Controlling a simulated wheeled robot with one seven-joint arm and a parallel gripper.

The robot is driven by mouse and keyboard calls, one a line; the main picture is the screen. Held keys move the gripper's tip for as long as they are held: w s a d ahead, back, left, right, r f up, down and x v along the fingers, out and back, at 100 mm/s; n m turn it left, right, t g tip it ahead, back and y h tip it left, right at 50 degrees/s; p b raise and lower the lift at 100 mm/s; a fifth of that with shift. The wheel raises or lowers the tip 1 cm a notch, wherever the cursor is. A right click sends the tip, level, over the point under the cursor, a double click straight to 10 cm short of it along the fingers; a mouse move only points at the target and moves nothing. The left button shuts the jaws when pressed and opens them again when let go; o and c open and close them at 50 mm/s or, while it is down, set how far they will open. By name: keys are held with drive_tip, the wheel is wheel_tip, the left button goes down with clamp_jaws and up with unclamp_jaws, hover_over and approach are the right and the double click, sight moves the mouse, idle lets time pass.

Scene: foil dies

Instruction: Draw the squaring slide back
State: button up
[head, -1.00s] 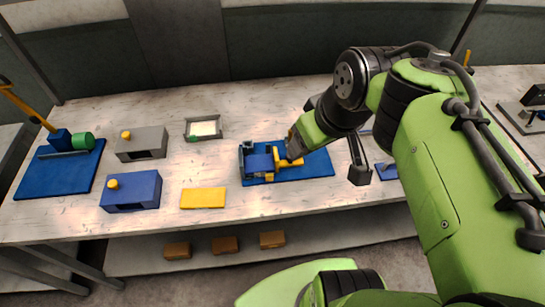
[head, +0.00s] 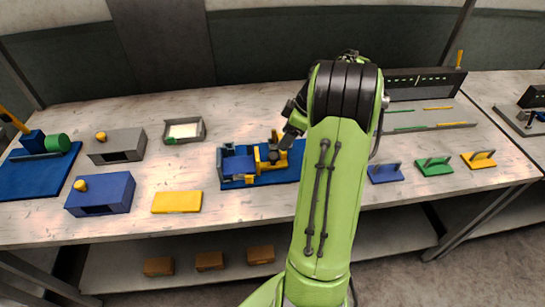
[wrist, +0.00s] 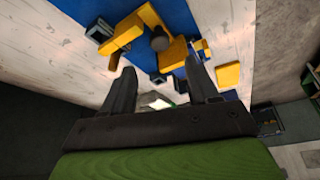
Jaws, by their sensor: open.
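A blue fixture base (head: 284,175) lies on the bench in the head view, with a blue block (head: 238,165) at its left end. Yellow slide parts (head: 262,155) stand on the base beside that block. The wrist view shows yellow pieces (wrist: 175,55) and a dark round knob (wrist: 159,42) on the blue base (wrist: 183,17). Which yellow piece is the squaring slide is not certain. My gripper (wrist: 161,66) is open and empty, its fingers apart below the knob in the picture. In the head view my arm hides the base's right end.
Left of the fixture are a yellow plate (head: 177,202), a blue box (head: 101,194), a grey box (head: 117,147) and a small tray (head: 202,132).

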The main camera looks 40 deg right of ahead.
sight(274, 155)
drive_tip(key=b+x, duration=0.1)
drive_tip(key=x, duration=0.8)
clamp_jaws()
